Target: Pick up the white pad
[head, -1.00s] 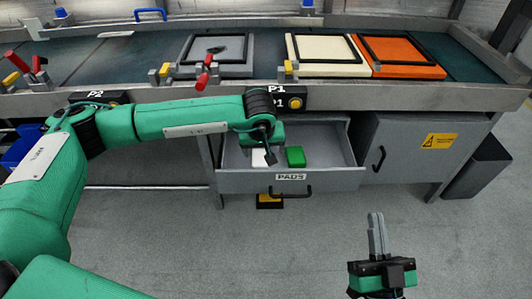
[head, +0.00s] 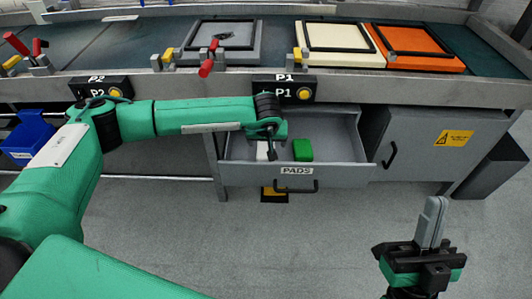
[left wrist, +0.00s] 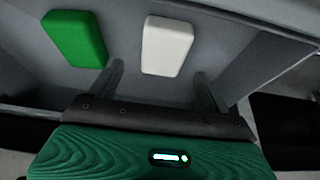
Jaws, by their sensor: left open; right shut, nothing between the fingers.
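The white pad (head: 262,151) lies in the open drawer, partly hidden by my left gripper (head: 270,137). In the left wrist view the white pad (left wrist: 168,46) lies flat on the drawer floor, just beyond and between my left gripper's (left wrist: 157,75) spread fingers. The left gripper is open and empty above the drawer, and the pad does not appear gripped. My right gripper (head: 432,222) is shut and empty, over the floor at the lower right.
A green pad (head: 302,150) lies beside the white pad in the drawer (head: 340,173), which is labelled PADS; it also shows in the left wrist view (left wrist: 75,38). The drawer walls stand close around. Above is a bench with a P1 button box (head: 284,90) and framed plates.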

